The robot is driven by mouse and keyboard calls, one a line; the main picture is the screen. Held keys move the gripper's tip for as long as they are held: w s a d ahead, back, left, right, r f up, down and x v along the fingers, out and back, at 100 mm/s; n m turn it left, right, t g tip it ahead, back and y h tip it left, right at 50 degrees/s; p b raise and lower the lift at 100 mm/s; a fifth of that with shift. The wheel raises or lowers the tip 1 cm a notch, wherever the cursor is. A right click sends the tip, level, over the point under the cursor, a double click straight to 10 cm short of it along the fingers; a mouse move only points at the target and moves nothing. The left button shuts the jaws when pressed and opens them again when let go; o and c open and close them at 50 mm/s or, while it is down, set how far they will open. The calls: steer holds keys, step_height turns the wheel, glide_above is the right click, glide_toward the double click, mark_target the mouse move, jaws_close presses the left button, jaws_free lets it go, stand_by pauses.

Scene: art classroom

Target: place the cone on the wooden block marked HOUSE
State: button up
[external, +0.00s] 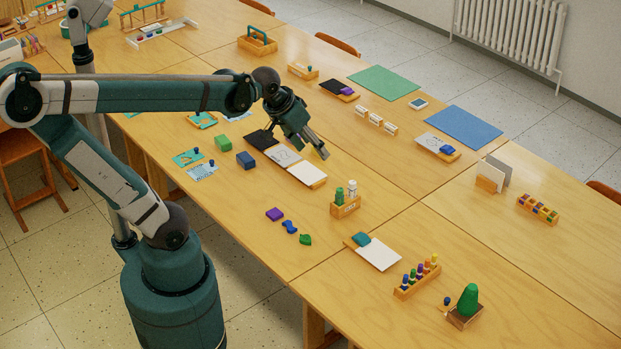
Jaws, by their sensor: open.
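My gripper (318,152) is open, pointing down and to the right above the middle table, near a strip with black, grey and white panels. A small yellow patch (311,151) shows by its fingers; I cannot tell whether it is a cone or touched by them. A green, roughly cone-shaped piece (469,298) with a rounded top stands in a small wooden tray (464,320) at the lower right. Several small wooden blocks with white labels (376,120) stand in a row right of my gripper. Their lettering is too small to read, so I cannot tell which says HOUSE.
A labelled wooden holder (346,208) with green and white bottles stands below my gripper. Green and blue mats (463,127) lie beyond. Bare tabletop lies between these.

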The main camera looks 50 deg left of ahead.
steer(key=s+a+f+t, duration=0.1)
steer(key=s+a+f, duration=0.1)
steer(key=s+a, duration=0.4)
steer(key=shift+s+f+y, duration=0.3)
steer(key=shift+s+y, duration=0.05)
steer(key=shift+y, duration=0.05)
